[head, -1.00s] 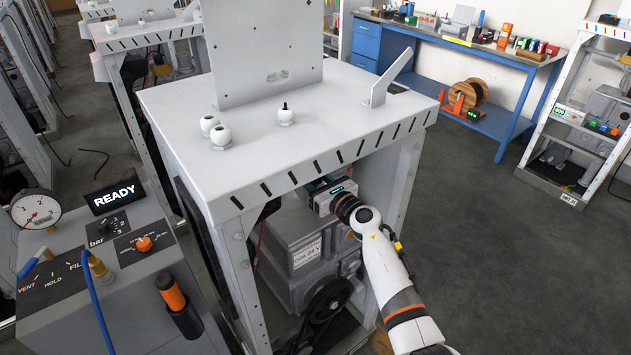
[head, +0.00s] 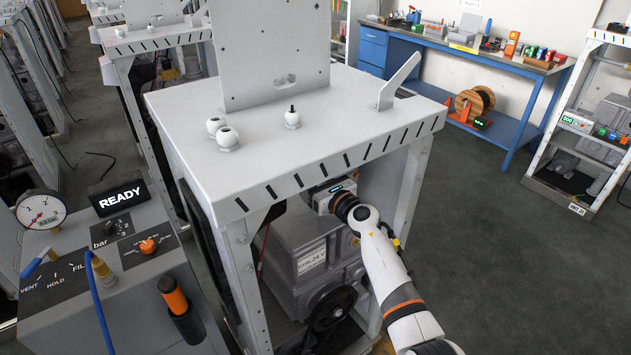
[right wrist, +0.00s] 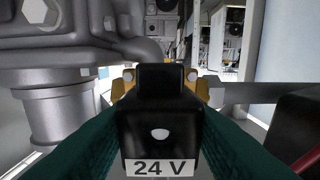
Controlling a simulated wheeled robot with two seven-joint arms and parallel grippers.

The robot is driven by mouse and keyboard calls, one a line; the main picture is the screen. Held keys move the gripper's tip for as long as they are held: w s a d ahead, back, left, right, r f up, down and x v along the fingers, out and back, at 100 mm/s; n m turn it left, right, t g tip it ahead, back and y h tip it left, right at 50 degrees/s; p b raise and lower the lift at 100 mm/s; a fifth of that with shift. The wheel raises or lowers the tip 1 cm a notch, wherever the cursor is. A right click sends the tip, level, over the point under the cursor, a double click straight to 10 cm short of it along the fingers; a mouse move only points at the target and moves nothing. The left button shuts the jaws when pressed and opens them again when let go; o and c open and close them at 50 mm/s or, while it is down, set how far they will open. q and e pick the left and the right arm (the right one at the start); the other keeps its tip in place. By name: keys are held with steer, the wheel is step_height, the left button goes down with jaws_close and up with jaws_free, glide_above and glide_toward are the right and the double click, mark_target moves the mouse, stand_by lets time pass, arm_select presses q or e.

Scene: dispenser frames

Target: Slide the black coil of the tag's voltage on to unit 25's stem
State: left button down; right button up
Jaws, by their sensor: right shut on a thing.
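A black coil (right wrist: 160,125) with a white "24 V" label fills the middle of the right wrist view. My right gripper (right wrist: 160,88) is shut on it, with a dark green finger on each side. In the head view my right gripper's body (head: 335,196) is just below the front edge of the white dispenser frame (head: 300,130), and its fingers and the coil are hidden there. A grey metal body with a round column (right wrist: 65,115) is at the left of the right wrist view, apart from the coil. I cannot make out the stem. My left gripper is out of view.
A grey motor housing (head: 308,258) and a black pulley (head: 332,305) sit inside the frame below my gripper. A console with a lit READY display (head: 120,199) stands at left. A blue bench (head: 490,90) is at the back.

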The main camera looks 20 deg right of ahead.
steer(key=shift+w+a+b, duration=0.2)
steer(key=shift+w+b, duration=0.1)
steer(key=shift+w, duration=0.25)
steer(key=o, duration=1.2)
steer(key=shift+c, duration=0.2)
steer(key=shift+s+d+p, duration=0.2)
steer(key=shift+s+p, duration=0.1)
steer(key=shift+s, duration=0.25)
steer(key=p+v, duration=0.1)
steer(key=v, duration=1)
